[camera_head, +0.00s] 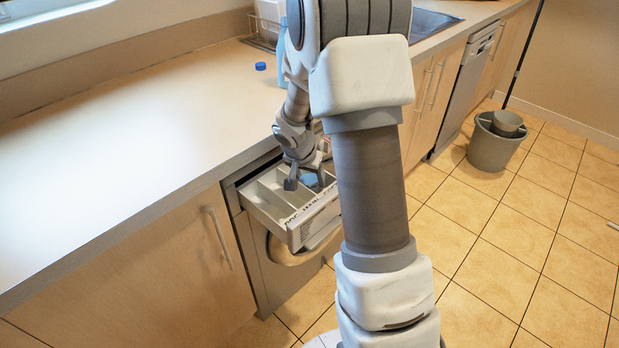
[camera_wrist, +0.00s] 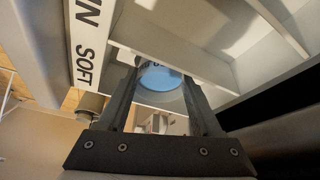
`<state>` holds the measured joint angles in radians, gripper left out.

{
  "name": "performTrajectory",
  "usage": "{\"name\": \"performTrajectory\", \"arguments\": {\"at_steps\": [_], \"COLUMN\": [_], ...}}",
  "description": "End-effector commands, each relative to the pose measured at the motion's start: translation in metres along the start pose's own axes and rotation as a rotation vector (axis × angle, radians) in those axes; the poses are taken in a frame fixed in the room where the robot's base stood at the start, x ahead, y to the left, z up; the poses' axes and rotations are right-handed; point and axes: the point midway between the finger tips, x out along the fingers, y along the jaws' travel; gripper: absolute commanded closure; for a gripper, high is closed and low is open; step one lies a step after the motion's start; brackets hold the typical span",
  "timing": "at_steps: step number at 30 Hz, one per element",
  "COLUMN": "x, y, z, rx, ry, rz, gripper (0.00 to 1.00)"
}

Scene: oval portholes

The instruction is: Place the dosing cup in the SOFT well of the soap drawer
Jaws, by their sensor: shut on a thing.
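The dosing cup (camera_head: 310,180) is small and blue. In the wrist view the cup (camera_wrist: 160,79) sits between the two fingers of my gripper (camera_wrist: 163,85), which is shut on it. In the head view my gripper (camera_head: 305,182) points down at the right part of the open white soap drawer (camera_head: 293,233). The drawer's dividers and its front strip with the word SOFT (camera_wrist: 85,65) show in the wrist view. The cup is at the drawer's wells near the SOFT end. I cannot tell whether it touches the floor of a well. My arm hides the drawer's right end.
The countertop (camera_head: 130,120) lies above and left of the drawer, mostly bare. A blue cap (camera_head: 260,66) and a blue bottle (camera_head: 282,60) stand on it. A grey bucket (camera_head: 492,145) stands on the tiled floor.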

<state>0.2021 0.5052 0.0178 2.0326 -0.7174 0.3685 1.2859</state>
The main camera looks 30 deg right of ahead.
Motion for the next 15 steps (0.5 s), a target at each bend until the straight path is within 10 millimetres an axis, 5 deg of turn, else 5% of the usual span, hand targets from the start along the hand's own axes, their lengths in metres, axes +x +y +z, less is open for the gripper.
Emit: {"name": "performTrajectory", "arguments": {"at_steps": [4, 5, 6, 15], "x": [0.0038, 0.0034, 0.0025, 0.0022], "y": [0.0, 0.0001, 0.0001, 0.0001], "z": [0.0013, 0.0011, 0.0008, 0.0007], "rx": [0.001, 0.001, 0.001, 0.0], "ry": [0.001, 0.0, 0.0, 0.0], "rz": [0.0, 0.0, 0.0, 0.0], "gripper": [0.9, 0.32, 0.25, 0.21]}}
